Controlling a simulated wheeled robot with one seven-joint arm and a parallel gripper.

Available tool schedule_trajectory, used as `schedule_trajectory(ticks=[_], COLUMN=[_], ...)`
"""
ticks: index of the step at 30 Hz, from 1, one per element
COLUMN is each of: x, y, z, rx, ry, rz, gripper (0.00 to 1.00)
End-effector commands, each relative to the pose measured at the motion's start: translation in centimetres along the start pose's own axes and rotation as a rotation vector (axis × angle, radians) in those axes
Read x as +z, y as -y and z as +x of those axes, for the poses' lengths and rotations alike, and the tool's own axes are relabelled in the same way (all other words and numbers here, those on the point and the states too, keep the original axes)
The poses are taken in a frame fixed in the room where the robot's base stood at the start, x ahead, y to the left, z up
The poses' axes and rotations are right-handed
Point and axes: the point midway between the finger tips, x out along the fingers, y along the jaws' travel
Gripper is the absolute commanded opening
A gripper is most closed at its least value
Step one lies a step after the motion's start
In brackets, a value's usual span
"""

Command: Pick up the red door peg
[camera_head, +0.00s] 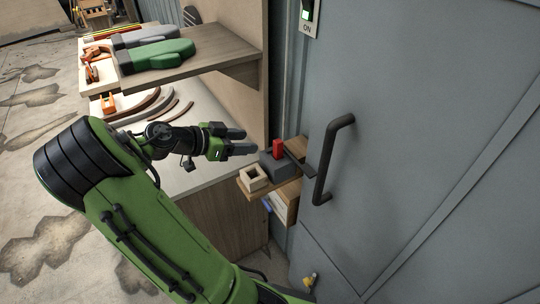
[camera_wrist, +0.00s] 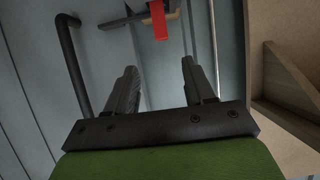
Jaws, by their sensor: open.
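The red door peg (camera_head: 278,148) stands upright in a dark grey block (camera_head: 274,165) on a small wooden shelf beside the door. In the wrist view the red peg (camera_wrist: 158,20) shows at the top, ahead of the fingertips and between their lines. My gripper (camera_head: 243,141) is open and empty, to the left of the peg and apart from it. In the wrist view both fingers of my gripper (camera_wrist: 158,68) are spread with nothing between them. The peg's lower end is hidden in or behind the block in the head view.
A grey door (camera_head: 420,130) with a dark bar handle (camera_head: 333,160) stands just right of the peg. A pale square wooden box (camera_head: 254,178) sits on the shelf's near end.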

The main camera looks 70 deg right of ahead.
Motion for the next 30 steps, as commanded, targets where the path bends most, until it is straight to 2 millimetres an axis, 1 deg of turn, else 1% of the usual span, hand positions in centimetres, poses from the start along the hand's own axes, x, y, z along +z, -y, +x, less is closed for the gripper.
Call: schedule_trajectory(ticks=[1,6,13,18,21,27,29,30], x=[0.1,0.1,0.2,0.4,0.4,0.4,0.4,0.4], y=[-0.1,-0.1,0.1,0.3,0.4,0.4,0.4,0.4], z=[1.5,5.6,8.6,11.8,12.7,12.7,12.7,12.7], rx=[0.007,0.006,0.002,0.003,0.0,-0.002,-0.002,-0.002], ry=[-0.001,0.0,0.001,0.002,0.002,0.003,0.003,0.003], rz=[0.0,-0.001,-0.003,-0.003,-0.003,-0.003,-0.003,-0.003], gripper=[0.53,0.53,0.53,0.53,0.53,0.53,0.44,0.38])
